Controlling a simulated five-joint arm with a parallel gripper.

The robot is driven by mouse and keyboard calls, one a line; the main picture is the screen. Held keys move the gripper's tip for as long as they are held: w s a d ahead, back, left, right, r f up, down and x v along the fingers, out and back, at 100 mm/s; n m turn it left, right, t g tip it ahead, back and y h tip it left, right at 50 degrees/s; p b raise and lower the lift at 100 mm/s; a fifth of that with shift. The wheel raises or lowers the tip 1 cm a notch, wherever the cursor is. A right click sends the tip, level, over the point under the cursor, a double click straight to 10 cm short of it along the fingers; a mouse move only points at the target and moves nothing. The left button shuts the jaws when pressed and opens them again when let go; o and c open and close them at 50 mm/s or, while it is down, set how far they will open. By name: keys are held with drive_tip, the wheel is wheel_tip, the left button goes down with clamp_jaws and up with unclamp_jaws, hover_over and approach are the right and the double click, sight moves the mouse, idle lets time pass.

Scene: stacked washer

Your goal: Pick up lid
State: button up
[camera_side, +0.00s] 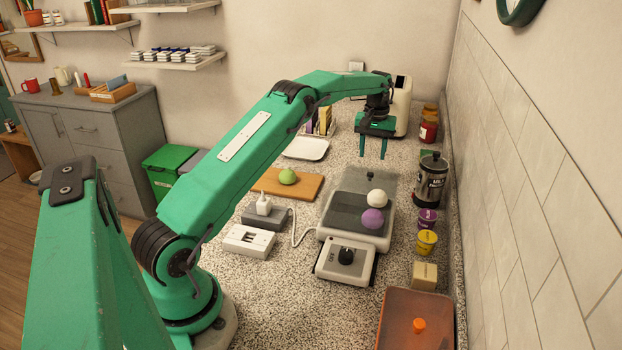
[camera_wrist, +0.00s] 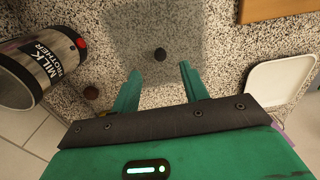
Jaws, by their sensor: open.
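A translucent grey lid (camera_wrist: 172,40) with a dark round knob (camera_wrist: 160,54) shows in the wrist view, on the speckled counter beyond my fingertips. In the side view a grey translucent panel (camera_side: 362,180) at the back of the pale appliance appears to be the same lid. My gripper (camera_side: 372,157) is open, fingers pointing down, above and behind that panel. In the wrist view my gripper (camera_wrist: 157,76) has its fingers apart, with the knob just past the gap between the tips. Nothing is between the fingers.
A milk frother (camera_side: 431,180) stands right of the appliance. A white ball (camera_side: 377,198) and purple ball (camera_side: 372,218) sit on the appliance's dark tray. A white tray (camera_side: 305,148) and wooden board (camera_side: 305,188) lie left. An orange box (camera_side: 400,335) stands front right.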

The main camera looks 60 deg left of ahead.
sight(370, 174)
drive_tip(key=shift+f, duration=1.05)
drive_tip(key=shift+f, duration=0.1)
drive_tip(key=shift+f, duration=2.5)
drive_tip(key=shift+c, duration=0.5)
clamp_jaws()
